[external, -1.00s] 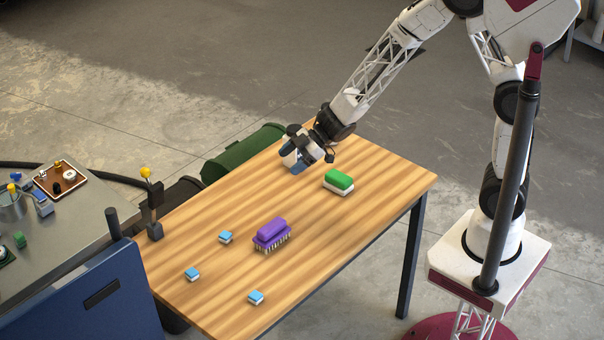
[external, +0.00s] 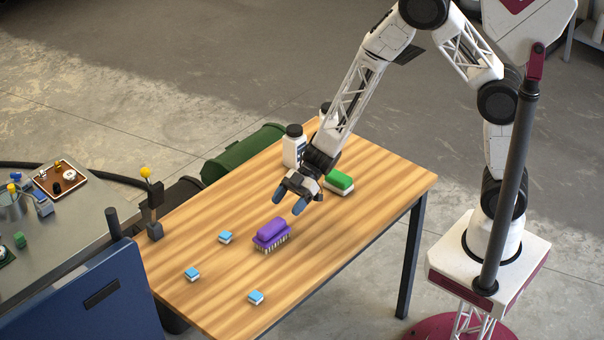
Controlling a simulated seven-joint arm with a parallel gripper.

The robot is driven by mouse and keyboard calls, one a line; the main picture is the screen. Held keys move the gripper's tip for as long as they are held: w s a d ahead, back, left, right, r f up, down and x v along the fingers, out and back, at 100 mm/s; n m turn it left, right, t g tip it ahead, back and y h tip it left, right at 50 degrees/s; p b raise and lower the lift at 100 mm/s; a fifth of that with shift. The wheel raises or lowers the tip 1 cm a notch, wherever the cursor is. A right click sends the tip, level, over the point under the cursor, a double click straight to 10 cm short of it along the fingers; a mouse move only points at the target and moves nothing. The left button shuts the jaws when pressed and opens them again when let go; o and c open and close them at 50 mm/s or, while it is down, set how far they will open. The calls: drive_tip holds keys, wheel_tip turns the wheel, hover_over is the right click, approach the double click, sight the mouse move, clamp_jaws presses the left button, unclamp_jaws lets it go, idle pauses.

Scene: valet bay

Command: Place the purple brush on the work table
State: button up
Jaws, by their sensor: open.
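The purple brush (external: 271,233) lies bristles down on the wooden work table (external: 370,205), near its middle. My gripper (external: 288,203) is open and empty above the table, up and to the right of the brush in the picture and apart from it. Its two blue fingertips point down toward the brush side.
A green-topped brush or block (external: 340,180) lies right of my gripper. A white bottle with a dark cap (external: 293,148) stands behind, with another bottle (external: 326,110) partly hidden by my arm. Several small blue blocks (external: 225,237) lie left of the brush. A yellow-knobbed lever (external: 150,190) stands at the left edge.

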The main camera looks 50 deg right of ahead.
sight(271, 226)
drive_tip(key=shift+x, duration=1.25)
drive_tip(key=shift+x, duration=2.6)
drive_tip(key=shift+f, duration=0.15)
drive_tip(key=shift+d, duration=0.1)
drive_tip(key=c, duration=1.1)
drive_tip(key=shift+c, duration=0.2)
